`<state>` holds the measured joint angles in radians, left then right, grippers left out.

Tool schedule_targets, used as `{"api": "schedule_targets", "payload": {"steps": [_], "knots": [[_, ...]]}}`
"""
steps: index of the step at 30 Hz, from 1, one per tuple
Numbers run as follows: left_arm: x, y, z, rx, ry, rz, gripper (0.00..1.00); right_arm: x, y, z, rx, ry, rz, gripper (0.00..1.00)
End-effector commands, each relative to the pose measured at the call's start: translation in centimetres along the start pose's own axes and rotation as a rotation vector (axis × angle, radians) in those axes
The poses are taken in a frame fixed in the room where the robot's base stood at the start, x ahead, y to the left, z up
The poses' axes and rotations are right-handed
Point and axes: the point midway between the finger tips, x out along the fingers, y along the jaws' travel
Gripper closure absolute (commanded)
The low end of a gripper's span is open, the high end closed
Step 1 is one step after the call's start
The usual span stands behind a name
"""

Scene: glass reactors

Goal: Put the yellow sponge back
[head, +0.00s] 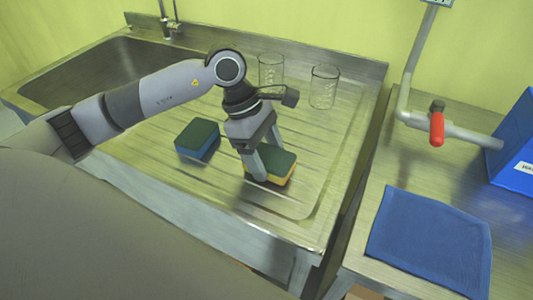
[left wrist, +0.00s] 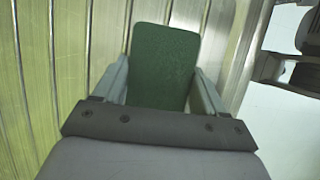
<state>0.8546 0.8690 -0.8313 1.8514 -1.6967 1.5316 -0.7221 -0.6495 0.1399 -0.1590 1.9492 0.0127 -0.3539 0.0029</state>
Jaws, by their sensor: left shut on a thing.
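The yellow sponge (head: 287,174), with a dark green top, is on or just above the ribbed drainboard (head: 215,196) of the sink unit; I cannot tell whether it touches. My left gripper (head: 261,168) reaches down over it and is shut on it. In the left wrist view the sponge's green top (left wrist: 164,66) shows between the two fingers of my left gripper (left wrist: 160,88), and its yellow side is hidden. A blue sponge (head: 198,141), also with a dark green top, lies to the left on the drainboard. My right gripper is not in view.
Two glass beakers (head: 271,70) (head: 323,87) stand at the back of the drainboard. The sink basin (head: 90,75) is at the left. On the right bench are a blue cloth (head: 430,243), a red-handled valve (head: 437,128) and a blue box (head: 515,150). The front right of the drainboard is clear.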

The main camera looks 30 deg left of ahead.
Motion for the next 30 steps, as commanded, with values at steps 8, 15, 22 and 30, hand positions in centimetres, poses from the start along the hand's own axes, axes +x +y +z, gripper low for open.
{"api": "schedule_targets", "payload": {"steps": [8, 15, 22, 30], "knots": [[0.4, 0.0, -0.1, 0.002, -0.001, 0.0, 0.53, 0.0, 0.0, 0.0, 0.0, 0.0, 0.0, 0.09], [0.6, 0.0, -0.2, 0.001, -0.001, 0.001, 0.03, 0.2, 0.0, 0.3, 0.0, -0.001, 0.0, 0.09], [0.6, 0.0, -0.2, 0.001, 0.0, 0.0, 0.03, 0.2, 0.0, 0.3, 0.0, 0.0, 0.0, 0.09], [-1.2, 0.2, -0.2, 0.0, -0.001, 0.007, 0.03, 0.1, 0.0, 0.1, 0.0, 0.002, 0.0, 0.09]]}}
